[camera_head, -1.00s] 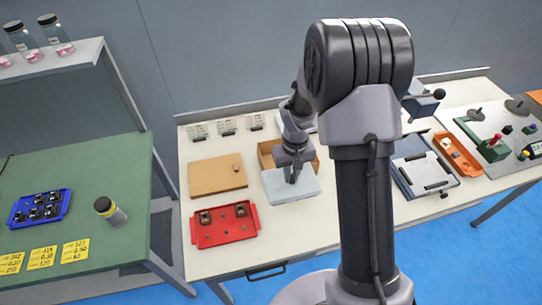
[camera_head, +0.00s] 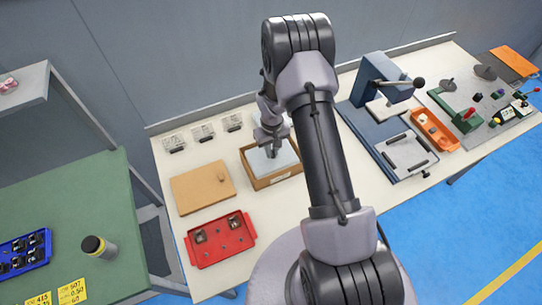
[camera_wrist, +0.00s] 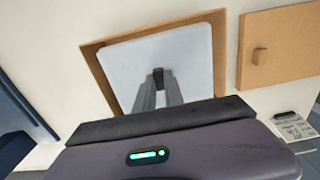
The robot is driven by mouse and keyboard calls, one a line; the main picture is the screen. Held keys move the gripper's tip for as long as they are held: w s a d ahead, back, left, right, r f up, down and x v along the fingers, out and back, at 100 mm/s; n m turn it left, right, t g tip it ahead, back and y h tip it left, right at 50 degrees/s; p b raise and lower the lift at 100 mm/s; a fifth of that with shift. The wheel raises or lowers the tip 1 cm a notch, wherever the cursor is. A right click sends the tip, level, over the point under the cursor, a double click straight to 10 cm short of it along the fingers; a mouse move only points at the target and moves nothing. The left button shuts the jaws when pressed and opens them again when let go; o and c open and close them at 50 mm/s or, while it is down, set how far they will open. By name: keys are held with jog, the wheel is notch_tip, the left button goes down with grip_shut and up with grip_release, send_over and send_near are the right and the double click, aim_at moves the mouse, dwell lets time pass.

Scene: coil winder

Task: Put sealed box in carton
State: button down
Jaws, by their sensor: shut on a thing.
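The sealed box, with a flat pale blue-grey top (camera_head: 284,157), lies within the outline of the open brown carton (camera_head: 277,180) in the head view. My gripper (camera_head: 271,151) points down at the box top and is shut on its small dark grip, seen in the wrist view (camera_wrist: 158,76). In the wrist view the box top (camera_wrist: 128,70) is framed by the carton's rim (camera_wrist: 96,72) along the far and left sides. The near side is hidden by my wrist. I cannot tell whether the box rests on the carton's floor.
A tan board with a knob (camera_head: 201,187) lies left of the carton, with a red tray (camera_head: 222,240) in front of it. Several small clear containers (camera_head: 203,132) stand behind. A blue lever press (camera_head: 385,85) and an orange tray (camera_head: 436,130) are to the right.

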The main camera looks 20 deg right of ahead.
jog(key=shift+f+b, duration=0.4)
jog(key=shift+f, duration=1.45)
jog(key=c, duration=1.4)
grip_release()
jog(key=shift+c, duration=0.2)
jog(key=s+a+r+m+t+p, duration=0.1)
jog(key=s+a+r, duration=0.15)
jog(key=r, duration=1.35)
jog(key=s+a+r+m+t+p, duration=0.1)
jog(key=a+r, duration=0.2)
jog(key=r, duration=1.3)
jog(key=s+a+r+m+t+y, duration=0.1)
jog(key=s+a+r, duration=0.3)
jog(key=s, duration=0.6)
jog(key=s+a+r+m+t+y, duration=0.1)
jog(key=s+a+r, duration=0.3)
jog(key=s+r, duration=0.4)
jog(key=shift+s+a+r+t, duration=0.2)
jog(key=shift+s+r+t, duration=0.15)
jog(key=shift+s+t, duration=0.55)
jog(key=shift+s, duration=0.1)
